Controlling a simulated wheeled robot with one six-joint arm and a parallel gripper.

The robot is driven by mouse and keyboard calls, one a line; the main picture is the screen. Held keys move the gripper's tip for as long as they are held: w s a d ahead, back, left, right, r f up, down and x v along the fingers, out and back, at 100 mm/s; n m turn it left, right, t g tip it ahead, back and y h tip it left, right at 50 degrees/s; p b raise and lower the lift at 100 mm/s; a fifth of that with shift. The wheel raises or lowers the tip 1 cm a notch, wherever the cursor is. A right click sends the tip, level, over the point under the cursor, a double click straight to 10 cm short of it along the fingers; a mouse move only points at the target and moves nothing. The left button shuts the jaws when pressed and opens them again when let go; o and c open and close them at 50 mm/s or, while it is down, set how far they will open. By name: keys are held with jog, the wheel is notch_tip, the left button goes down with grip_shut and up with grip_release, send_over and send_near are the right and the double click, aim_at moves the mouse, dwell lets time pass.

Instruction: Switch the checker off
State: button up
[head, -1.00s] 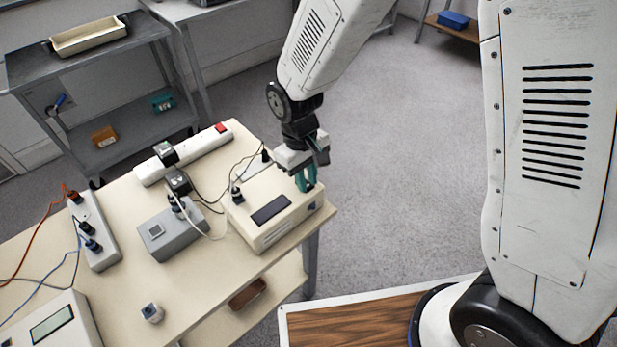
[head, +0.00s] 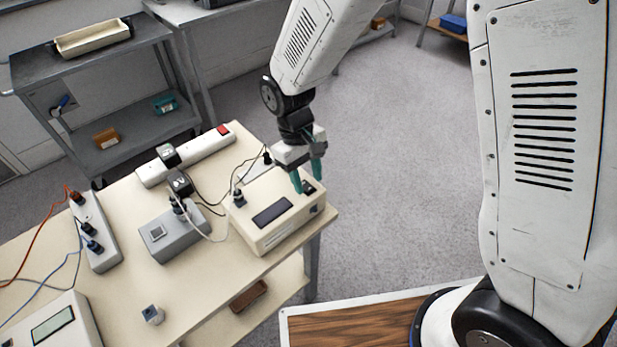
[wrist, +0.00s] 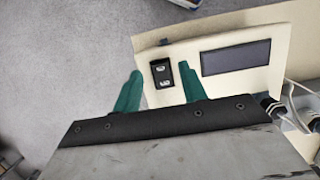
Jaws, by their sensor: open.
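A cream box, which I take to be the checker (head: 277,237), stands near the right edge of the table, with a dark display window on top. It also shows in the wrist view (wrist: 283,50). A black rocker switch (wrist: 161,73) with pale marks sits beside the display; which way it is tipped I cannot tell. My gripper (head: 308,187) is open and empty, its teal fingers pointing down over the switch end of the box. In the wrist view my gripper's fingertips (wrist: 160,70) appear on either side of the switch. Whether they touch the box is unclear.
A grey box (head: 172,238) with a square button stands left of the checker. A white power strip (head: 195,156) with a red switch lies behind, with plugs and cables nearby. Another strip (head: 97,235) and a cream device with a display (head: 52,325) are at the left.

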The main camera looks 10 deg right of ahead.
jog(key=v, duration=0.7)
dwell(0.3)
